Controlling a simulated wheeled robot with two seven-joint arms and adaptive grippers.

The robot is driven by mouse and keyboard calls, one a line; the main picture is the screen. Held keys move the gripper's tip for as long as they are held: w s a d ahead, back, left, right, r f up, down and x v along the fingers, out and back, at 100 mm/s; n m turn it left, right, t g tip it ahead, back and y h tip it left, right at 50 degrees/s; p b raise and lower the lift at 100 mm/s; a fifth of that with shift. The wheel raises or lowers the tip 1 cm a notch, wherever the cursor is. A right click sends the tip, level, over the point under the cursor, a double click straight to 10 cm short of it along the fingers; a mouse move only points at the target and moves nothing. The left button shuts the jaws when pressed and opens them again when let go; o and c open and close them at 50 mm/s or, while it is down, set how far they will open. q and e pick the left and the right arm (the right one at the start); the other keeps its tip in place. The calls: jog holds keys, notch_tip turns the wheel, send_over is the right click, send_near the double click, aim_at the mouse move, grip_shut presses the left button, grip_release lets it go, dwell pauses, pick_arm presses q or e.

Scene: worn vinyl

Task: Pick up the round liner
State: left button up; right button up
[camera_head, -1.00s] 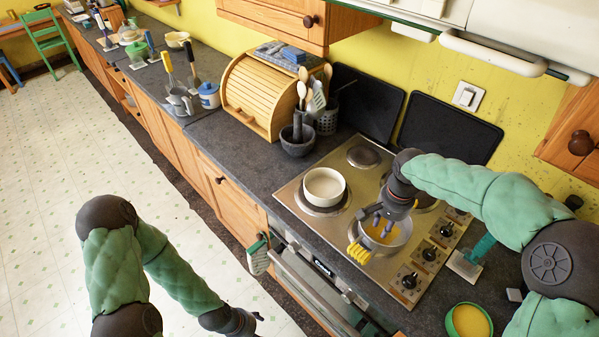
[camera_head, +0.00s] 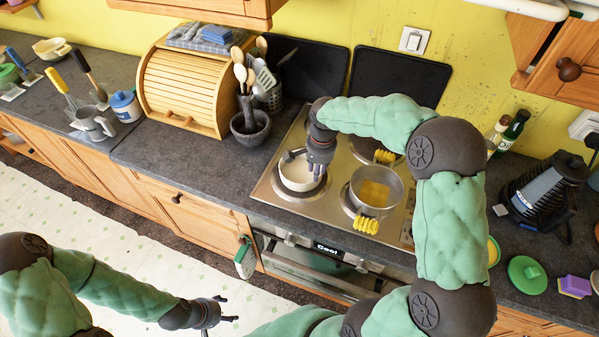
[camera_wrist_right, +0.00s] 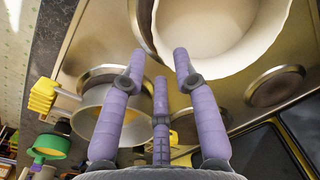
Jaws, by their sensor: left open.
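The round liner (camera_head: 296,184), a white round dish-like piece with a slightly wavy rim, sits on the hob's front left plate. It fills the top of the right wrist view (camera_wrist_right: 205,40). My right gripper (camera_head: 304,170) is over it and hides part of it in the head view. In the right wrist view its purple fingers (camera_wrist_right: 158,66) are spread with nothing between them, beside the liner's edge. I cannot tell whether a finger touches it. My left gripper (camera_head: 228,309) is open and empty, low over the floor in front of the cabinets.
A metal pot (camera_head: 391,200) with yellow handles and yellow contents stands right of the liner. A grey mortar (camera_head: 250,130) and wooden bread box (camera_head: 187,88) stand left of the hob. A black coffee machine (camera_head: 540,195) and green lid (camera_head: 527,276) are at right.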

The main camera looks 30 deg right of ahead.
jog(key=shift+w+a+f, duration=0.1)
jog(key=shift+f, duration=0.55)
jog(key=shift+w+d+f+b, duration=0.15)
jog(key=shift+f+b, duration=0.1)
jog(key=shift+f, duration=1.05)
jog(key=shift+w+d+f+b, duration=0.15)
jog(key=shift+f+b, duration=0.1)
jog(key=shift+f, duration=1.05)
jog(key=shift+c, duration=0.3)
grip_shut()
